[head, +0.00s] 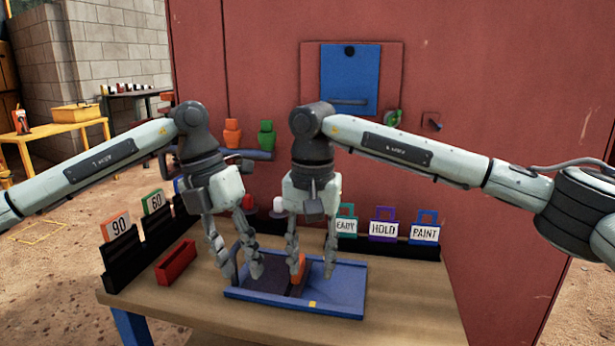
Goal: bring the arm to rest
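My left gripper (243,270) points down above the left end of a blue tray (338,290) on the wooden table. Its fingers are apart, with nothing visible between them. My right gripper (312,268) points down over the middle of the tray. Its fingers are also apart. A small orange piece (299,267) shows beside its left finger, partly hidden; I cannot tell whether they touch. Both arms reach in from the sides, and the two grippers hang side by side with a gap between them.
On the wooden table (410,305), a red bin (176,262) and a rack with cards 90 (118,226) and 60 (153,203) stand left. HOLD (383,228) and PAINT (424,232) tags stand at the back right. A red wall (480,100) rises close behind. The table's front right is clear.

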